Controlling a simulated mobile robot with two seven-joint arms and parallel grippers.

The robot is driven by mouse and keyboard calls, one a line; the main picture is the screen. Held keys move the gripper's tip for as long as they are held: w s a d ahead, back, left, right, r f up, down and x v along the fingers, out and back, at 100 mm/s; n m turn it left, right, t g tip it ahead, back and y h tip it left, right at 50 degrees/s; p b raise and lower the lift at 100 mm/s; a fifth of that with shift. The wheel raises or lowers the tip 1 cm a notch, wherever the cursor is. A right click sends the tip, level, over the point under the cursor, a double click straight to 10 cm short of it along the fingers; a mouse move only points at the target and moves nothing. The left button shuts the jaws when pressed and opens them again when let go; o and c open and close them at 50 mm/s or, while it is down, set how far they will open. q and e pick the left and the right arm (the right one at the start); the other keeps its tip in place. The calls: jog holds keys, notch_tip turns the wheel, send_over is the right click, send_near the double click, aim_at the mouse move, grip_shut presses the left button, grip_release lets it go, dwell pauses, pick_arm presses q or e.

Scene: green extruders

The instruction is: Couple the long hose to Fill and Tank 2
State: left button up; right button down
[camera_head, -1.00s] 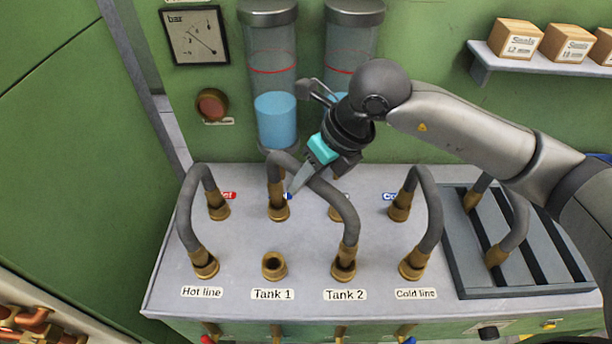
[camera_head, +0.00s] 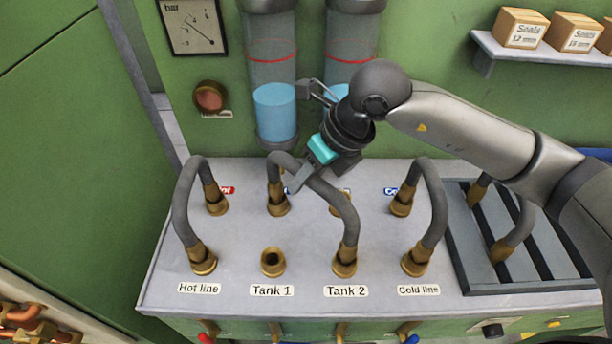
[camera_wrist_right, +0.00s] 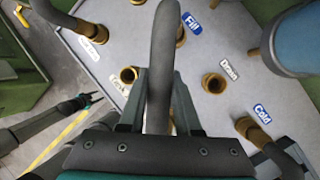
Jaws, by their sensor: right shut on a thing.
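The long grey hose (camera_head: 335,199) arches from a back port, second from left, to the front port above the Tank 2 label (camera_head: 345,291). Its brass ends (camera_head: 278,204) and (camera_head: 345,262) stand at these two ports; full seating cannot be told. In the right wrist view the back port is by the Fill label (camera_wrist_right: 191,24). My right gripper (camera_head: 301,180) is shut on the hose (camera_wrist_right: 162,55) at its arch, near the back end. The front end is hidden in the wrist view. A dark forked shape (camera_wrist_right: 82,103) there may be my left gripper; its jaws are unclear.
The Tank 1 port (camera_head: 272,262) is empty. Another hose (camera_head: 183,205) stands at Hot line on the left and one (camera_head: 437,205) at Cold line on the right. A slotted rack (camera_head: 462,265) with a short hose is at far right. Glass cylinders (camera_head: 270,62) stand behind.

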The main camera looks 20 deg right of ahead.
jog(key=shift+f, duration=0.2)
jog(key=c, duration=0.5)
grip_release()
